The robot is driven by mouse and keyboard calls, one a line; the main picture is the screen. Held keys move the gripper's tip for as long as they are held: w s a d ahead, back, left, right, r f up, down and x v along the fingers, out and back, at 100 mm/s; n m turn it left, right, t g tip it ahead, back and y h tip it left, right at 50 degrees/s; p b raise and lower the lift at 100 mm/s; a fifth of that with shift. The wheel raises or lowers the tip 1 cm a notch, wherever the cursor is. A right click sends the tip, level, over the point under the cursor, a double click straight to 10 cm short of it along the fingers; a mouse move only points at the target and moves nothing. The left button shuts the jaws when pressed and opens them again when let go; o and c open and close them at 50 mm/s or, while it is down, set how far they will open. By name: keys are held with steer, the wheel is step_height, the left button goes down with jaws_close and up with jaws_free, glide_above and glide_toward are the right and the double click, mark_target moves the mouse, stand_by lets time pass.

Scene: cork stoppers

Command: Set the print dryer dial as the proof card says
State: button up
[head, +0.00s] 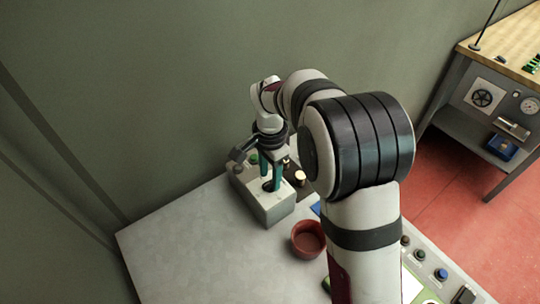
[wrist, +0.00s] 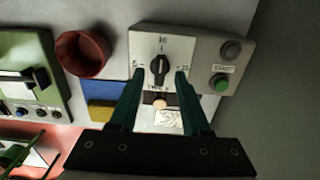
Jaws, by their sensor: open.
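The dryer dial is a black knob (wrist: 159,70) on a white plate (wrist: 143,48) set in a grey box. In the wrist view its long grip runs roughly up and down the picture. In the head view my gripper (head: 271,187) points down at the grey box (head: 274,209) and hides the dial. A small white card with dark drawing (wrist: 170,119) lies partly behind the fingers; I cannot tell whether it is the proof card.
A green button (wrist: 220,82) sits on the box beside the dial. A red bowl (head: 308,238) stands near the box. A blue-and-yellow piece (wrist: 99,102) and a pale round knob (wrist: 159,102) lie close by. A green machine (wrist: 28,75) is at left. The tabletop (head: 185,250) is clear at left.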

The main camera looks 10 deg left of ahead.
mark_target(270, 182)
step_height(270, 182, up, 14)
steer(key=shift+r, duration=0.15)
steer(key=s+d+r+n, duration=0.1)
steer(key=s+d, duration=0.7)
steer(key=s, duration=0.2)
steer(key=s+d+f+n+y, duration=0.1)
steer(key=s+d+f, duration=0.1)
steer(key=s, duration=0.6)
steer(key=s+d+f+n, duration=0.1)
steer(key=s+d+f, duration=0.2)
steer(key=s, duration=0.6)
steer(key=shift+f+y, duration=0.4)
steer(key=shift+f, duration=0.4)
steer(key=shift+d, duration=0.1)
